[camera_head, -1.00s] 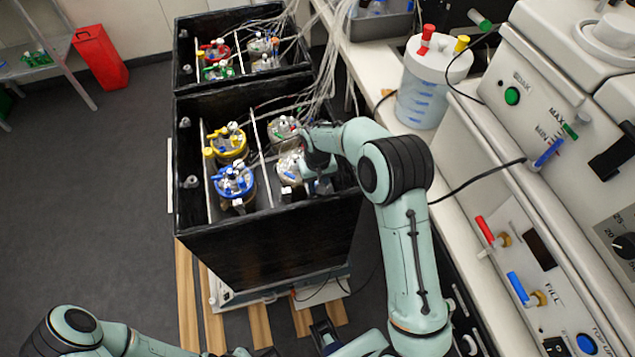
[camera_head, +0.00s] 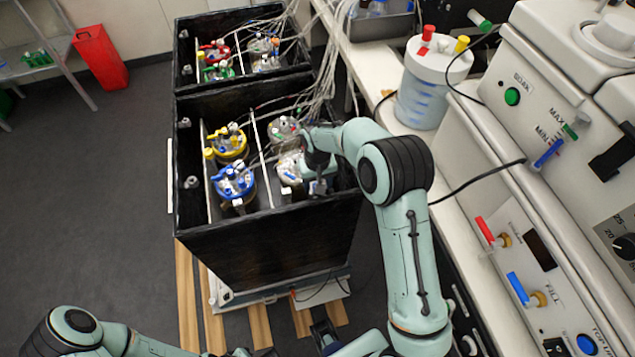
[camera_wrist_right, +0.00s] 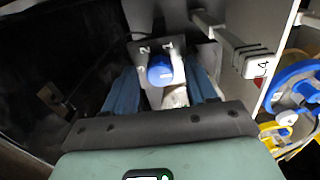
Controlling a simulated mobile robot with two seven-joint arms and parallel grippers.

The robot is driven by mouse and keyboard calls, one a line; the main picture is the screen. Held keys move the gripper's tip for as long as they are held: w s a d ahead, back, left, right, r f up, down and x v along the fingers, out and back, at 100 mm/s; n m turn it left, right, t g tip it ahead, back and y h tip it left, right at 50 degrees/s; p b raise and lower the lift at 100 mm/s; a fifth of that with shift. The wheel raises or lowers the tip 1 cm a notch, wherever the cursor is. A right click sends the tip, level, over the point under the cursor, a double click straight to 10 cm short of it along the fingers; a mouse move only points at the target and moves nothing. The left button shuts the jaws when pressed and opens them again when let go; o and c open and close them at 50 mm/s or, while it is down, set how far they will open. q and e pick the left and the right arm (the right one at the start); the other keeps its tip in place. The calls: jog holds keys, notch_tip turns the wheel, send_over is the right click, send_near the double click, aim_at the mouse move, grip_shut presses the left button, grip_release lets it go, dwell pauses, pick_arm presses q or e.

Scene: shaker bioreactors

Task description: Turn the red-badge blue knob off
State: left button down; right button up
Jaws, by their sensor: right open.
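In the right wrist view, a blue knob (camera_wrist_right: 160,71) sits between two white pieces, by a dark plate marked with numbers. My right gripper (camera_wrist_right: 160,88) is open, with one dark blue finger on each side of the knob; I cannot tell whether they touch it. In the head view my right gripper (camera_head: 319,178) is inside the near black box (camera_head: 265,245), at its right side, and hides whatever is under it. I see no red badge on the knob.
Yellow (camera_head: 230,142) and blue (camera_head: 234,182) topped vessels stand left of the box's divider. A second black box (camera_head: 180,62) with several vessels stands behind. Tubes and cables run from the boxes to the bench. A white bench with panels (camera_head: 515,250) stands right.

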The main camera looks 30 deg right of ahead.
notch_tip(320, 180, up, 13)
jog(key=p, duration=0.1)
jog(key=shift+r, duration=0.15)
dwell(0.6)
